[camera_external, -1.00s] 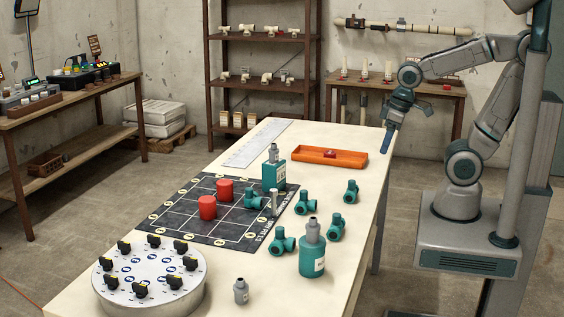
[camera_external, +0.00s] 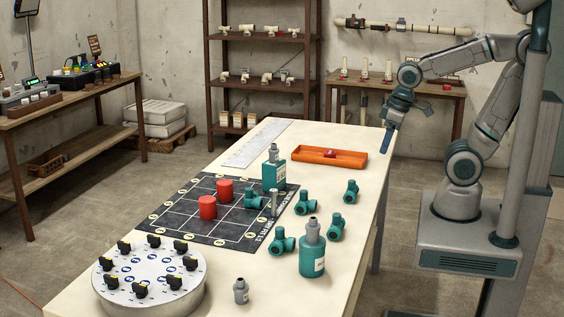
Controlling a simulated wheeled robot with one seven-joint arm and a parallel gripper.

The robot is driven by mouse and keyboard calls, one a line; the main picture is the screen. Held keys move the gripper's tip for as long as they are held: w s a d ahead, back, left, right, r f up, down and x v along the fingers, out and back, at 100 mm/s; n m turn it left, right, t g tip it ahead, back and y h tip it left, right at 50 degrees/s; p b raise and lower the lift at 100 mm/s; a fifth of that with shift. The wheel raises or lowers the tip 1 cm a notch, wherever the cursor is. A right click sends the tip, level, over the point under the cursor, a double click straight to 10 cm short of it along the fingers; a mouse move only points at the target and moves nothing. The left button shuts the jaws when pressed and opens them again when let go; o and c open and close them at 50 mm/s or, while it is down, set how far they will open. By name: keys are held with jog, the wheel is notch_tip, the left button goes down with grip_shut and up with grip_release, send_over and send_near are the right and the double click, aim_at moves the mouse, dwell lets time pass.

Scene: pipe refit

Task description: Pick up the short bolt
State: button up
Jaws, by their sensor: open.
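A slim grey upright piece that looks like a bolt (camera_external: 274,203) stands at the right edge of the dark gridded mat (camera_external: 190,232). It is small here, and I cannot tell for sure that it is the short bolt. My gripper (camera_external: 387,142) is open and points down beside the far right edge of the table, right of the orange tray (camera_external: 340,162). It is well apart from the bolt-like piece and seems to hold nothing. A small red item (camera_external: 329,154) lies in the tray; its shape is unclear.
Two red cylinders (camera_external: 207,208) and a teal fitting (camera_external: 253,197) stand on the mat. Teal bottles (camera_external: 312,262) and several teal fittings (camera_external: 351,192) stand near the bolt-like piece. A round dial plate (camera_external: 150,272) and a small grey bottle (camera_external: 241,291) are in front.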

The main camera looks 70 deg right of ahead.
dwell(0.3)
jog(key=c, duration=0.5)
jog(key=m+g+b, duration=0.3)
jog(key=m, duration=1.3)
send_over(274, 190)
notch_tip(274, 190, down, 4)
notch_tip(274, 190, down, 7)
jog(key=shift+f, duration=2.9)
